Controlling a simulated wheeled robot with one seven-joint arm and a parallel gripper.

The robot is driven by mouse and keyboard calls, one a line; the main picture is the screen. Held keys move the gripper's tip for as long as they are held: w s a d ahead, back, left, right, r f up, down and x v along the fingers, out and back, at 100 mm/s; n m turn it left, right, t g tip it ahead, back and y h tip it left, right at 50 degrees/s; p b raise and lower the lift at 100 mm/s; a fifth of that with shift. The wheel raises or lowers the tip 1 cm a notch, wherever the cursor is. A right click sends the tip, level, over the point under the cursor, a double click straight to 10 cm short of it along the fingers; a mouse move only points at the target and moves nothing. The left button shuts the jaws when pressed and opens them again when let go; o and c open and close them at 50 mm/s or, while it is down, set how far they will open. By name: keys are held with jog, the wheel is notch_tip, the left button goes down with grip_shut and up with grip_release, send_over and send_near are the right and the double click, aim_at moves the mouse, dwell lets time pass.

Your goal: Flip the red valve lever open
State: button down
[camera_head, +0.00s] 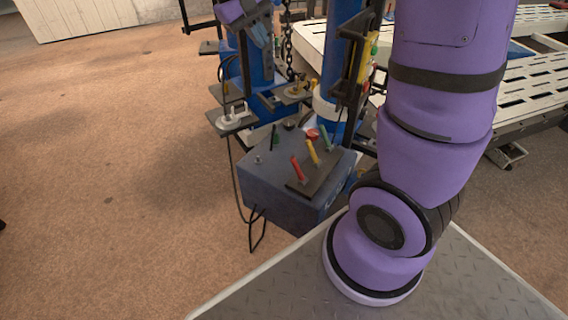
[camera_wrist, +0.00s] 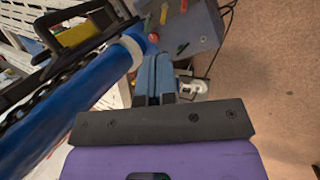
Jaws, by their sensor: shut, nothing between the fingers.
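The red valve lever (camera_head: 298,168) stands up, tilted, from a dark plate on the blue-grey control box (camera_head: 271,179) in the head view. A yellow lever (camera_head: 313,153) and a green lever (camera_head: 326,139) stand beside it, farther back and to the right. My gripper (camera_head: 262,40) is at the top of the head view, above and behind the box and well apart from the red lever. In the wrist view its fingers (camera_wrist: 155,77) are together and empty.
A red knob (camera_head: 312,134) sits near the levers. Blue cylinders (camera_head: 342,75), a chain and small clamp plates (camera_head: 232,120) crowd the space behind the box. White slatted benches (camera_head: 510,100) stand at the right. The brown floor (camera_head: 110,150) at the left is clear.

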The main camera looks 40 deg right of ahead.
aim_at(298, 170)
jog(key=w+f+g+h, duration=0.1)
jog(key=w+f+h, duration=0.1)
jog(key=w+f, duration=0.45)
jog(key=w+f+g+h, duration=0.2)
jog(key=w+f+h, duration=0.1)
jog(key=f, duration=0.7)
jog(key=w+f+g+h, duration=0.15)
jog(key=w+f, duration=0.25)
jog(key=f, duration=0.4)
jog(key=s+f+n+t+h, duration=0.1)
jog(key=f+h, duration=0.2)
jog(key=f, duration=0.7)
jog(key=s+f+n+t+h, duration=0.1)
jog(key=f+h, duration=0.2)
jog(key=f, duration=0.7)
jog(key=s+a+f+n+t+h, duration=0.1)
jog(key=f+h, duration=0.2)
jog(key=f, duration=0.7)
jog(key=shift+s+f, duration=0.35)
jog(key=shift+h, duration=0.25)
jog(key=x, duration=1)
jog(key=shift+s+d+r, duration=0.45)
jog(key=shift+s+r, duration=0.05)
jog(key=shift+s, duration=0.25)
jog(key=shift+s+d+r, duration=0.4)
jog(key=shift+s+r, duration=0.05)
jog(key=shift+s, duration=0.25)
